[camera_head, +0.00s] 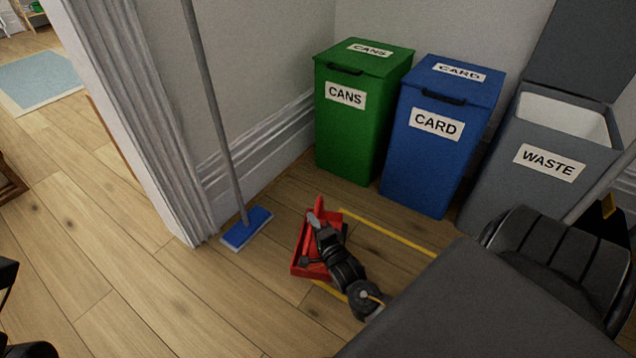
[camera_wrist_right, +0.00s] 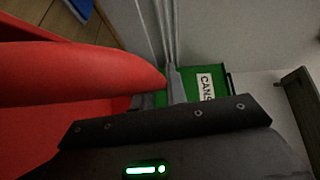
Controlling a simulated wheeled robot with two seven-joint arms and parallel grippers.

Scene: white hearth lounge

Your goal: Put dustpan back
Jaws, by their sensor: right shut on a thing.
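The red dustpan (camera_head: 302,262) is low by the floor in the head view, in front of the green and blue bins. My right gripper (camera_head: 319,222) is shut on it, and my wrist hides part of the pan. In the right wrist view the red dustpan (camera_wrist_right: 70,75) fills the left side, close to the camera. Yellow lines (camera_head: 395,233) mark the floor beside and below the dustpan. I cannot tell whether the pan touches the floor. My left gripper cannot be made out; only dark parts of mine show at the lower left edge.
A green CANS bin (camera_head: 345,135), a blue CARD bin (camera_head: 420,160) and an open grey WASTE bin (camera_head: 520,190) line the wall. A blue-headed mop (camera_head: 247,228) leans by the white wall corner (camera_head: 165,150).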

